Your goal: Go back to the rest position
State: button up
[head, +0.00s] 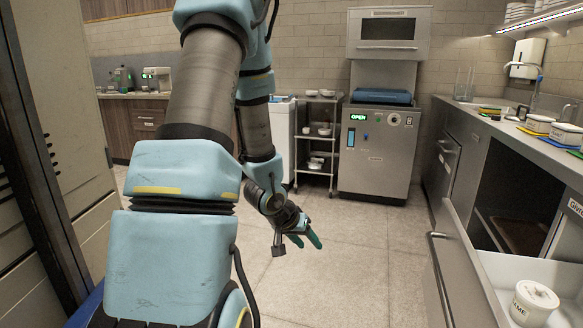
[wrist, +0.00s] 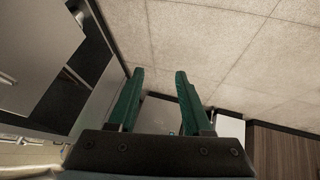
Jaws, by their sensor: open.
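My gripper (head: 304,240) hangs in mid-air over the open floor in the head view, left of the counter. In the wrist view its two green fingers (wrist: 158,88) stand apart with nothing between them, so it is open and empty. My arm is bent and fills much of the left half of the head view.
On the right, a drawer (head: 492,296) is pulled out with a labelled white tub (head: 534,303) in it. The counter (head: 492,122) holds several small containers. A grey machine (head: 377,150) and a wire cart (head: 318,145) stand at the back. The floor (head: 350,235) between is clear.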

jog(key=s+a+r+n+y, duration=0.2)
jog(key=s+a+r+y, duration=0.3)
jog(key=a, duration=0.4)
jog(key=s+a+r+n+g, duration=0.1)
jog(key=s+a+r+g, duration=0.15)
jog(key=s+r, duration=0.4)
jog(key=w+p+v, duration=0.1)
jog(key=p+v, duration=1.2)
jog(key=p, duration=0.2)
jog(key=shift+w+d+r+g, duration=0.25)
jog(key=shift+d+r+g, duration=0.1)
jog(key=shift+r, duration=0.15)
